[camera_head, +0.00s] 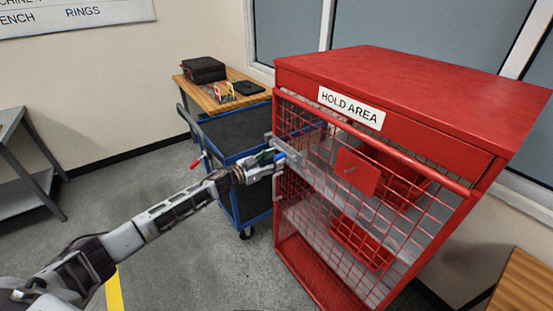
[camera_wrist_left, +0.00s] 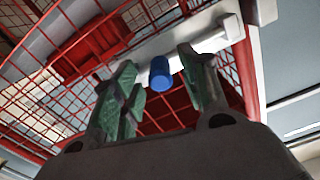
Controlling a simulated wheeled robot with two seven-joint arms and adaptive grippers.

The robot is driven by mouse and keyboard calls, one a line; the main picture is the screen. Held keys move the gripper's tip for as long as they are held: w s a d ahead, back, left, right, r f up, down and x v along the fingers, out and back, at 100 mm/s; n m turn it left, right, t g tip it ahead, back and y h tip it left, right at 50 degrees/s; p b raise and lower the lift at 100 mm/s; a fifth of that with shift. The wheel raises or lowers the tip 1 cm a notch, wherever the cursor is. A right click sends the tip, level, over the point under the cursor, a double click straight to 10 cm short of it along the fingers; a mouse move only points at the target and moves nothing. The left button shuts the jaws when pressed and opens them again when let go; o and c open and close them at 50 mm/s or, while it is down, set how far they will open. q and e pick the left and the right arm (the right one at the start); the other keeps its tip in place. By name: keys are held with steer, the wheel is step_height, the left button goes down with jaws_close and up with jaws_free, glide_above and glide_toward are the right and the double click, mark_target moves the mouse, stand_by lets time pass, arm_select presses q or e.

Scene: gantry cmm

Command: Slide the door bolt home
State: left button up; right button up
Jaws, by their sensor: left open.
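The red mesh door (camera_head: 325,205) of the hold-area cabinet appears closed. A pale bolt assembly sits at its left edge, with a light grey plate (camera_head: 290,150) in the head view and a pale bar (camera_wrist_left: 205,42) in the left wrist view. A blue knob (camera_wrist_left: 160,74) stands out from the bar. My left gripper (camera_head: 277,158) is at the bolt, with green-padded fingers. In the left wrist view it is open (camera_wrist_left: 160,85), with the knob between the fingers and gaps on both sides. The bolt's far end is unclear. My right gripper is out of view.
The red cabinet (camera_head: 420,85) has red bins (camera_head: 360,240) behind its mesh. A blue cart (camera_head: 240,135) stands just left of it. Behind is a wooden bench (camera_head: 215,100) with a black case (camera_head: 204,70). Floor is clear at the left.

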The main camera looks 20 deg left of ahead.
arm_select(q)
steer(key=shift+w+d, duration=0.4)
steer(key=shift+w, duration=0.1)
jaws_close()
